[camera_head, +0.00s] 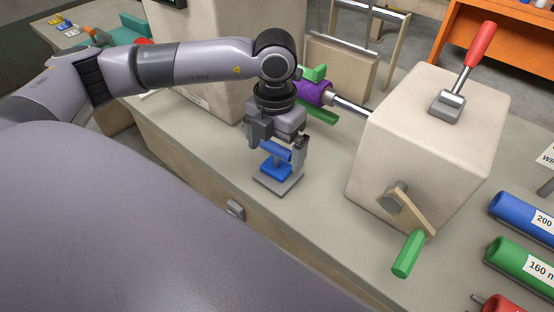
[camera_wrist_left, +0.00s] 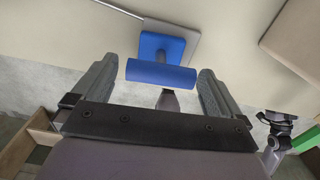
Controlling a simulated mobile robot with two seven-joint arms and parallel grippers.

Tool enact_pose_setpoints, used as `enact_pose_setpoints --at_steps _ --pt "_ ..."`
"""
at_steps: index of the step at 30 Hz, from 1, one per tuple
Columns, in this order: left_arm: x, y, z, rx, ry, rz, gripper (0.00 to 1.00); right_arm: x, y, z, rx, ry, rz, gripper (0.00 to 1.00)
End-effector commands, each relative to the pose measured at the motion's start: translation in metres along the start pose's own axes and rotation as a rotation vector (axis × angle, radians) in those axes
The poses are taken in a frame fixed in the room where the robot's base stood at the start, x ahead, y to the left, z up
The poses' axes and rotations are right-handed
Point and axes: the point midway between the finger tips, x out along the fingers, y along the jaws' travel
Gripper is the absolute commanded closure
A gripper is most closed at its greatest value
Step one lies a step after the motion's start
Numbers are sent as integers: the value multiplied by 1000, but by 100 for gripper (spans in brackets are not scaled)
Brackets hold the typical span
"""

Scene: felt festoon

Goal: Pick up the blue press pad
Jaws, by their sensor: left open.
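The blue press pad (camera_head: 275,167) stands on a grey square plate (camera_head: 290,186) on the bench. It has a blue block at the bottom and a blue cylindrical bar on top. In the left wrist view the bar of the pad (camera_wrist_left: 160,74) lies crosswise just ahead of and between the fingertips. My left gripper (camera_head: 282,147) is open, pointing down over the pad; its fingers (camera_wrist_left: 158,80) stand to either side of the bar. I cannot tell whether they touch it. The gripper hides part of the bar in the head view.
A beige box (camera_head: 430,135) with a red-handled lever (camera_head: 476,50) and a green-handled crank (camera_head: 409,254) stands to the right. A purple cylinder (camera_head: 316,93) on a metal shaft lies behind the gripper. Blue (camera_head: 523,216) and green (camera_head: 520,258) rolls lie at far right.

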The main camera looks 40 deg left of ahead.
Motion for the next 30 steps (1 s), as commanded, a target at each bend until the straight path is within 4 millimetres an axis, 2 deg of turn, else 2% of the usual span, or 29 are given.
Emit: enact_pose_setpoints --at_steps 3,9,10,15,25,30 --pt "9 0 0 0 0 0 0 -1 0 -1 0 0 0 0" --pt "10 0 0 0 0 0 0 0 0 0 0 -1 0 0" --pt "10 0 0 0 0 0 3 0 0 0 0 -1 0 0" --pt "9 0 0 0 -1 -1 58 0 0 0 0 -1 0 0" --pt "7 0 0 0 -2 -1 58 0 0 0 0 -1 0 0" --pt "-6 0 1 0 -4 -2 58 0 0 1 1 -1 0 0"
